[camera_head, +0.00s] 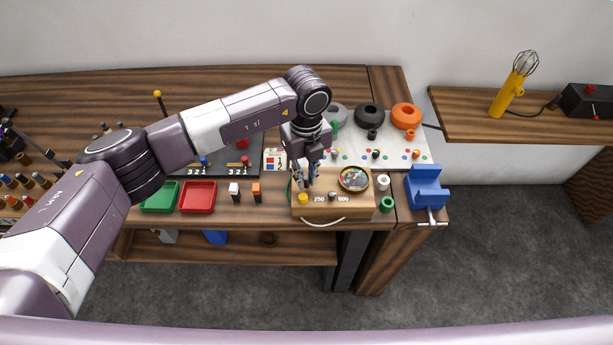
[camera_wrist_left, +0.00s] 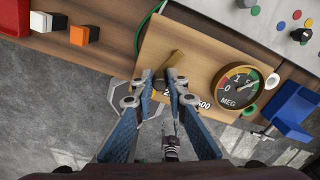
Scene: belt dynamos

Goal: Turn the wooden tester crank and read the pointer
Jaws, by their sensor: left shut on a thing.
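The wooden tester (camera_head: 335,208) is a light box at the bench's front edge, marked 250 and 500. Its round brass-rimmed gauge (camera_head: 354,179) also shows in the left wrist view (camera_wrist_left: 240,88), with a dark face marked MEG and a coloured arc. The pointer is too small to read surely. My left gripper (camera_head: 306,183) reaches down over the left part of the box. In the left wrist view its fingers (camera_wrist_left: 161,80) are closed on the brass-coloured crank (camera_wrist_left: 174,60), whose lower end they hide. My right gripper is not in view.
A blue vise (camera_head: 426,188) stands right of the tester. Green and red trays (camera_head: 198,196) and white and orange blocks (camera_head: 256,190) lie to its left. A pale panel (camera_head: 345,135) with ring coils stands behind. A cable (camera_head: 322,221) hangs at the tester's front.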

